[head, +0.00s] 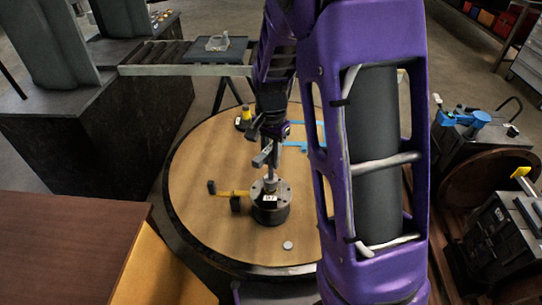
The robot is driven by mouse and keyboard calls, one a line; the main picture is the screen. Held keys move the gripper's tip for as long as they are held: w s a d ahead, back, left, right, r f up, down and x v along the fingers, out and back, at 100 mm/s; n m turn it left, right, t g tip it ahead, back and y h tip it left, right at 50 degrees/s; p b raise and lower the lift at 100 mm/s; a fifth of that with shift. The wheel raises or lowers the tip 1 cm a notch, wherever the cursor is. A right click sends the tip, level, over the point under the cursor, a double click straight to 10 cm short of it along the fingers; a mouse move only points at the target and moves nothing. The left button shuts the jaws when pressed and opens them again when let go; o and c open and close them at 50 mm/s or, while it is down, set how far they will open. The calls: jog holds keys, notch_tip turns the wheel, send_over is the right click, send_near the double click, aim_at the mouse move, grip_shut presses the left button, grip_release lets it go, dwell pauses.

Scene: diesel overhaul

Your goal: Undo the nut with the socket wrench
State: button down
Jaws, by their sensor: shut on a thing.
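A round dark metal fixture (270,212) with a lighter flanged top and a white label stands on the round wooden table. My gripper (268,139) is above it, shut on a grey metal tool that appears to be the socket wrench (269,165). The wrench's lower end points down to the middle of the fixture's top. I cannot tell whether it touches. The nut is not distinguishable; the wrench's end may hide it. My purple arm covers the table's right side.
The round table (210,235) has free room at its left and front. A yellow-handled tool with black ends (232,194) lies just left of the fixture. A small grey disc (288,245) lies in front. Blue pieces (295,145) and a yellow-and-black item (244,118) are farther back.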

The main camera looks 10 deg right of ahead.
jog(key=shift+f+b, duration=0.45)
jog(key=shift+f, duration=0.35)
jog(key=shift+r, duration=0.15)
jog(key=n, duration=0.3)
jog(key=shift+n, duration=0.3)
jog(key=n, duration=0.8)
jog(key=shift+r, duration=0.1)
jog(key=n+p, duration=0.1)
jog(key=n, duration=0.3)
jog(key=shift+r+n, duration=0.1)
jog(key=shift+n, duration=0.2)
jog(key=n+p, duration=0.1)
jog(key=n, duration=0.2)
jog(key=shift+r, duration=0.1)
jog(key=n, duration=0.2)
jog(key=shift+f+n, duration=0.2)
jog(key=shift+n, duration=0.2)
jog(key=n, duration=1.1)
jog(key=shift+r, duration=0.1)
